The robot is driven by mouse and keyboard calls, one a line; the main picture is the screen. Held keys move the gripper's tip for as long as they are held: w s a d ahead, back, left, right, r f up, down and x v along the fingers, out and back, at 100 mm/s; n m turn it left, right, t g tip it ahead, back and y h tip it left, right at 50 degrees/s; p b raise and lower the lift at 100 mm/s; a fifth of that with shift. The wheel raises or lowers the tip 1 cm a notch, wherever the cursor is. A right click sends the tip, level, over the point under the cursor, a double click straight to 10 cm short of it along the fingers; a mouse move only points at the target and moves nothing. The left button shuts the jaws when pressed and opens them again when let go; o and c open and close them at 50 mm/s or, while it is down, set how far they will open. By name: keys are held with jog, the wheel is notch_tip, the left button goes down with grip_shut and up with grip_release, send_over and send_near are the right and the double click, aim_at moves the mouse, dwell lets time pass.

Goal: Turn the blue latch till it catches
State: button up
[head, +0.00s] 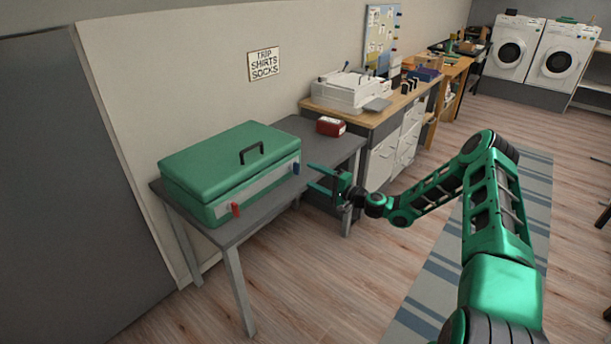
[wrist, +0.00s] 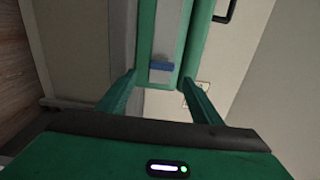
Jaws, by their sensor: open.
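A green case (head: 225,160) with a black handle stands on a grey table (head: 287,205) at the left in the head view. A blue latch (head: 296,168) sits at the right end of its pale front strip. A red latch (head: 235,209) sits at the left end. My gripper (head: 312,178) is open and empty, close in front of the blue latch and apart from it. In the wrist view the blue latch (wrist: 161,67) lies beyond and between my two open fingers (wrist: 160,88), set across the pale strip. The red latch is not in the wrist view.
A red box (head: 331,126) lies on the table behind the case. A wooden-topped desk (head: 385,115) with a white machine (head: 347,92) stands beyond. The floor in front of the table is clear, with a striped rug (head: 430,275) to the right.

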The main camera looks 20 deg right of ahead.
jog(key=shift+v, duration=2.7)
jog(key=s+a+r+n+g+h, duration=0.2)
jog(key=s+a+n+g, duration=0.1)
jog(key=s+n+g, duration=0.55)
jog(key=s+d+r+g+h, duration=0.2)
jog(key=s+d+r, duration=0.2)
jog(key=s, duration=0.4)
jog(key=s+d+r+g+h, duration=0.1)
jog(key=s+d+r+h, duration=0.25)
jog(key=s, duration=0.45)
jog(key=s+d+r+g+h, duration=0.2)
jog(key=s+d+r, duration=0.25)
jog(key=s, duration=0.35)
jog(key=s+r+m, duration=0.2)
jog(key=s+r, duration=0.1)
jog(key=s, duration=0.7)
jog(key=s+d+r+m+g, duration=0.1)
jog(key=s+r, duration=0.3)
jog(key=s, duration=0.7)
jog(key=shift+s+r+m+h, duration=0.3)
jog(key=shift+m+h, duration=0.15)
